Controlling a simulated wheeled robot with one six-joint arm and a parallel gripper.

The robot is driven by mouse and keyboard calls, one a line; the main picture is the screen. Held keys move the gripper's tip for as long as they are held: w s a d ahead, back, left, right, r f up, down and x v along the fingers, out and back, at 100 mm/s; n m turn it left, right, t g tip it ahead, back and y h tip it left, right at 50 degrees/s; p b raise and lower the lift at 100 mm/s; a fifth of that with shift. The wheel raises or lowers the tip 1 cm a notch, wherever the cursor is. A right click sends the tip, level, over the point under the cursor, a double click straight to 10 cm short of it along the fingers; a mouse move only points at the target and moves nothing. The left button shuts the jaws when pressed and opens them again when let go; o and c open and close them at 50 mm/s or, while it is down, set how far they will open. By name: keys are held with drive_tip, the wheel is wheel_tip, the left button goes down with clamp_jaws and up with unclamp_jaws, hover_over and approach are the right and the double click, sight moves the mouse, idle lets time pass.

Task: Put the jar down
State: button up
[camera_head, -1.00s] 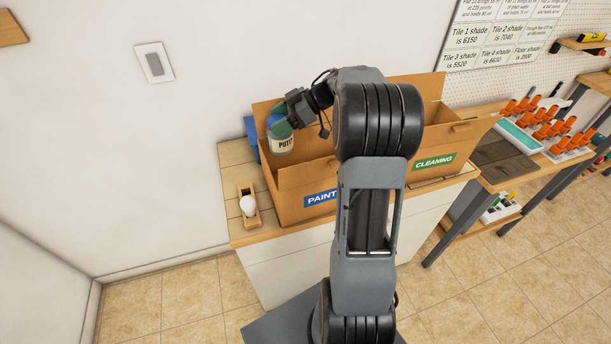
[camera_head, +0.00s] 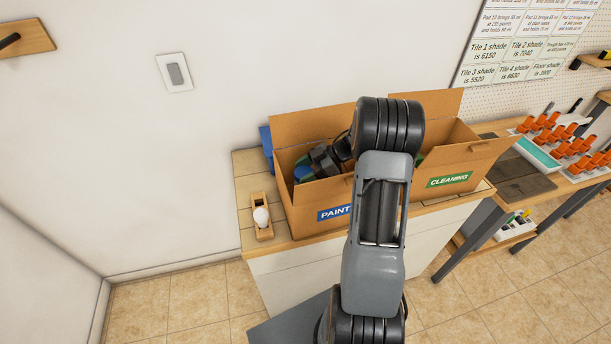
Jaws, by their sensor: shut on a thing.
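My gripper (camera_head: 308,168) reaches down into the open cardboard box labelled PAINT (camera_head: 300,213). It is shut on the putty jar (camera_head: 303,174), and only a bit of the jar's blue lid shows. The jar's body and label are hidden behind the box's front wall, so I cannot tell whether it touches the box floor. My arm covers part of the box's right side.
A box labelled CLEANING (camera_head: 450,165) stands to the right on the same counter. A wooden holder with a white bulb-like thing (camera_head: 261,216) lies at the counter's left front. A blue object (camera_head: 266,140) stands behind the PAINT box.

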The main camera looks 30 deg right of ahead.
drive_tip(key=shift+f, duration=0.85)
drive_tip(key=o, duration=1.3)
drive_tip(key=shift+f, duration=0.1)
drive_tip(key=shift+d, duration=0.1)
drive_tip(key=b+v, duration=0.1)
drive_tip(key=v, duration=0.6)
drive_tip(key=shift+d, duration=0.2)
drive_tip(key=shift+r, duration=0.25)
